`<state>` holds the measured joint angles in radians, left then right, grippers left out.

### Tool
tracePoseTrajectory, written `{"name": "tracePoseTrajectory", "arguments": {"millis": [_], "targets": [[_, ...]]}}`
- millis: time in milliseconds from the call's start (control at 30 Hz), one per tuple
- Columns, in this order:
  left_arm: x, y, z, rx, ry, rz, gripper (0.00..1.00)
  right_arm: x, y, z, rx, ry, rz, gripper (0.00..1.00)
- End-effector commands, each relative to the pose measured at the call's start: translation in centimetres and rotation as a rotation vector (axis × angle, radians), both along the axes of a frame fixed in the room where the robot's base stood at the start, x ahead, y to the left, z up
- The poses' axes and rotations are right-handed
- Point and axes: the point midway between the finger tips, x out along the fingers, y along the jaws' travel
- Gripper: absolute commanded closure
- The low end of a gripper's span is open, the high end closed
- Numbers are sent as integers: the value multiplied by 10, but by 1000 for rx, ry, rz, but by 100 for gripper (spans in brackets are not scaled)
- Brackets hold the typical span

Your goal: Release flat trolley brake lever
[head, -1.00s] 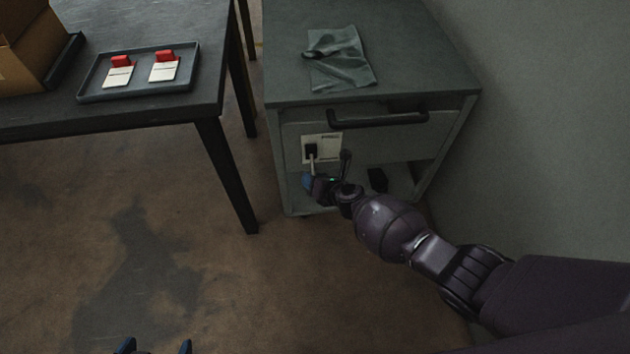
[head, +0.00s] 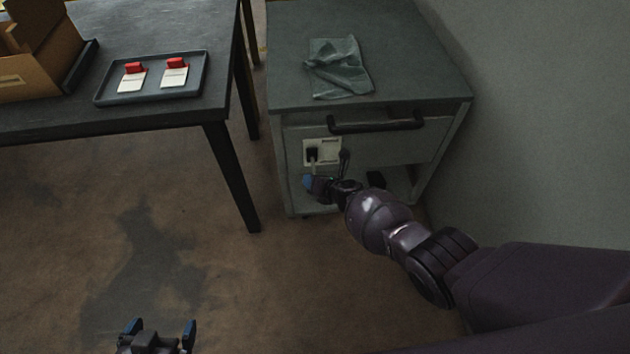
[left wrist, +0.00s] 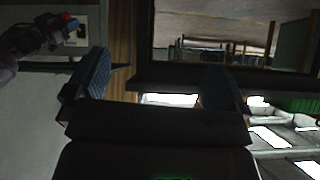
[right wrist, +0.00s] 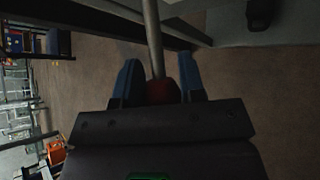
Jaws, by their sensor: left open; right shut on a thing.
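The brake lever (head: 313,168) is a thin light rod hanging from a black pivot on a pale plate (head: 330,147) on the front of the grey cabinet-like trolley (head: 290,170), below its dark handle (head: 375,124). My right gripper (head: 314,185) is at the lever's lower end. In the right wrist view the lever is a metal rod (right wrist: 153,40) with a dark red knob (right wrist: 163,91) between the fingers, and the gripper is shut on this knob. My left gripper (head: 158,328) is open and empty, low over the floor, apart from the trolley.
A crumpled grey-green cloth (head: 338,68) lies on the trolley top. At left, a dark table (head: 190,112) bears a tray (head: 150,97) with two red-and-white items and a cardboard box (head: 45,70). A wall (head: 550,130) stands close at right. The floor in front is clear.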

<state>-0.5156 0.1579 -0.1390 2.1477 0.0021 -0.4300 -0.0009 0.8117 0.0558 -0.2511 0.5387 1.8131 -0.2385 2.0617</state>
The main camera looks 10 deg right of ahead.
Motion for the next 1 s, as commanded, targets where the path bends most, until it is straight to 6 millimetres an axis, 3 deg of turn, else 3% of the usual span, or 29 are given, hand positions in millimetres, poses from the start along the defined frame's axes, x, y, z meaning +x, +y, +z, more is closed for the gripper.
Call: {"name": "tracePoseTrajectory", "arguments": {"millis": [33, 400, 1000], "targets": [[1, 0, 4, -1, -5, 1, 0, 6, 2, 13, 4, -16, -1, 100], [4, -1, 14, -2, -22, 2, 0, 8, 2, 26, 4, -23, 0, 100], [1, -1, 18, -3, -22, 6, 0, 9, 3, 34, 5, -24, 3, 100]]}}
